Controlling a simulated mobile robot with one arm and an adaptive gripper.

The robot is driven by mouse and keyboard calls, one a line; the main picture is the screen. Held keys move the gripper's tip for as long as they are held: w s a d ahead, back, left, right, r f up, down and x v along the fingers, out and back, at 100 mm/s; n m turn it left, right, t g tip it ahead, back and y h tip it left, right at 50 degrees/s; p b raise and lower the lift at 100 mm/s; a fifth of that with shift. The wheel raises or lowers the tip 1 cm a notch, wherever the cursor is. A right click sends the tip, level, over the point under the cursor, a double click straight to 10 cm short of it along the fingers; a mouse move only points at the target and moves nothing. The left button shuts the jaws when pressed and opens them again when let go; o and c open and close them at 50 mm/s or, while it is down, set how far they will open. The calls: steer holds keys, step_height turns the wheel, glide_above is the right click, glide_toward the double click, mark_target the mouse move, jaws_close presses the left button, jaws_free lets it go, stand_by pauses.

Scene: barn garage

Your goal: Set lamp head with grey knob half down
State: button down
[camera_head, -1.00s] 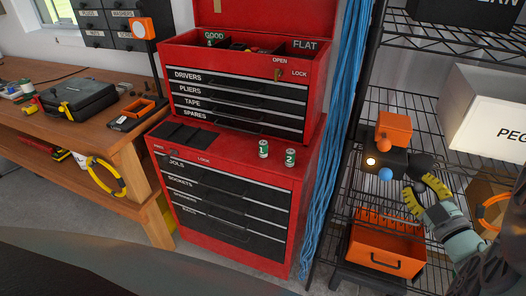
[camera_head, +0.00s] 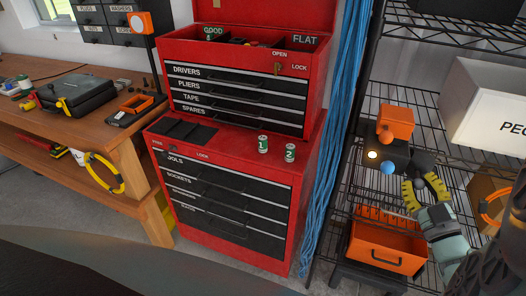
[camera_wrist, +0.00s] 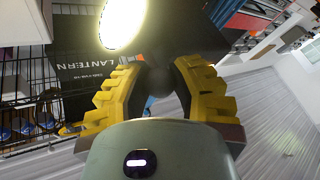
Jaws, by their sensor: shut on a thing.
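The lantern (camera_head: 396,158) stands on the wire shelf at right. It has a black body, an orange block (camera_head: 396,122) on top, a lit lamp (camera_head: 372,155) and a blue knob (camera_head: 387,168). In the wrist view its black face (camera_wrist: 85,65) reads LANTERN beside the bright lamp disc (camera_wrist: 122,22). My gripper (camera_head: 418,180) is at the lantern's right side, with yellow ridged fingers. In the wrist view the fingers (camera_wrist: 165,82) close around a dark grey rounded knob (camera_wrist: 187,82), partly hidden between them. How far the lamp head is tilted is hard to tell.
An orange open bin (camera_head: 385,250) sits below the lantern. A white box (camera_head: 490,110) is on the shelf to the right. Blue cables (camera_head: 335,130) hang left of the rack. The red tool chest (camera_head: 240,140) carries two green cans (camera_head: 263,144).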

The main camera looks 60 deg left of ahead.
steer(key=shift+f, duration=0.1)
steer(key=c, duration=0.7)
jaws_free()
steer(key=v, duration=1.2)
